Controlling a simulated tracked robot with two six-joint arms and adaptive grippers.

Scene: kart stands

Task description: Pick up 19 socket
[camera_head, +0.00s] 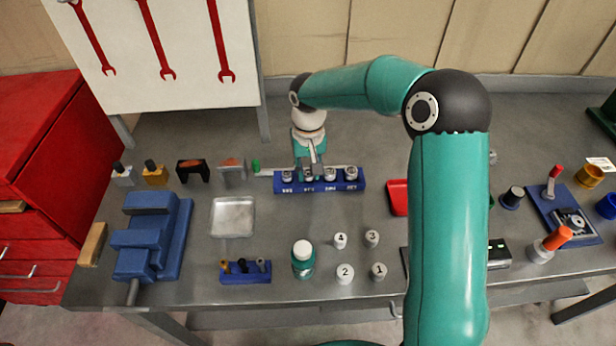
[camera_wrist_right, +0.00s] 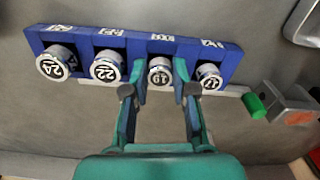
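The 19 socket (camera_wrist_right: 160,76) stands in the blue socket rack (camera_head: 320,188), marked "19" on its top in the wrist view. My right gripper (camera_head: 310,166) is over the rack, pointing down. In the right wrist view its two fingers (camera_wrist_right: 159,84) are spread, one on each side of the 19 socket, with small gaps seeming to remain. The 22 socket (camera_wrist_right: 107,66) and the 17 socket (camera_wrist_right: 209,76) flank it. The 24 socket (camera_wrist_right: 55,64) is at the end. In the head view the gripper partly hides the 19 socket. My left gripper is not in view.
A bar with a green end (camera_head: 256,166) lies just behind the rack. A square metal tray (camera_head: 233,217), a green bottle (camera_head: 303,260) and numbered white pieces (camera_head: 345,273) stand in front. A red tray (camera_head: 398,197) is right of the rack, partly behind my right arm.

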